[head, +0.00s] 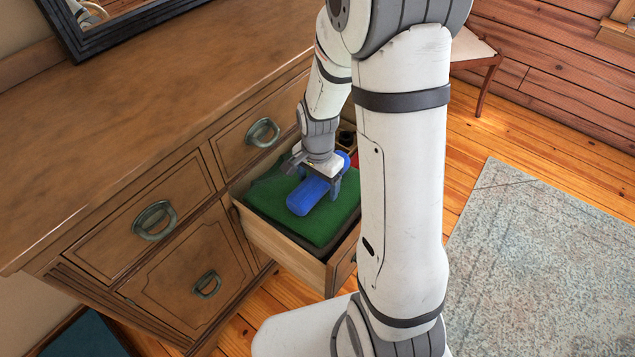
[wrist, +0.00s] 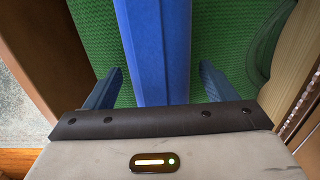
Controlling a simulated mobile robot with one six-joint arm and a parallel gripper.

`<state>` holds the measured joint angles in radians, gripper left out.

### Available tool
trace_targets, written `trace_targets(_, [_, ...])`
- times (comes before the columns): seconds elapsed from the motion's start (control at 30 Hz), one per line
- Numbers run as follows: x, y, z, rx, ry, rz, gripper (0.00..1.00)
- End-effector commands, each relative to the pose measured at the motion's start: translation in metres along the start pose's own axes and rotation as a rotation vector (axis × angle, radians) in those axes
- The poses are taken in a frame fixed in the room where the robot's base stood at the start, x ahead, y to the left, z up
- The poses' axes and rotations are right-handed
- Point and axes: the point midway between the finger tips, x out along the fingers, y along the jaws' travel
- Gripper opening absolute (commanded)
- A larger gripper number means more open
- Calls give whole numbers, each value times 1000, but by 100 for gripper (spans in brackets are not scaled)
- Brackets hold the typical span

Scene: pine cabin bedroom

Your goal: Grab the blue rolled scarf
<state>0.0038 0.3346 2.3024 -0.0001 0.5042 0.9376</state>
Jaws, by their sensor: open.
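The blue rolled scarf (head: 307,195) lies on a folded green cloth (head: 262,202) inside the open drawer (head: 283,250). My gripper (head: 318,183) is over the scarf in the drawer, pointing down. In the wrist view the scarf (wrist: 160,50) runs between my two open fingers (wrist: 160,85), with green cloth showing between the scarf and each finger. Neither finger appears to touch the scarf. My gripper's body hides part of the scarf in the head view.
The drawer's wooden walls stand close around the cloth. A small dark item (head: 346,137) and a red item (head: 355,160) sit toward the drawer's far end. The wooden dresser (head: 150,110) rises on the left. A pale rug (head: 545,265) lies on the right.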

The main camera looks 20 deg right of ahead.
Motion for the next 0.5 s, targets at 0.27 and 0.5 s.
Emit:
trace_targets(0.27, [-1, 0, 0, 0, 0, 0, 64])
trace_targets(0.5, [-1, 0, 0, 1, 0, 0, 45])
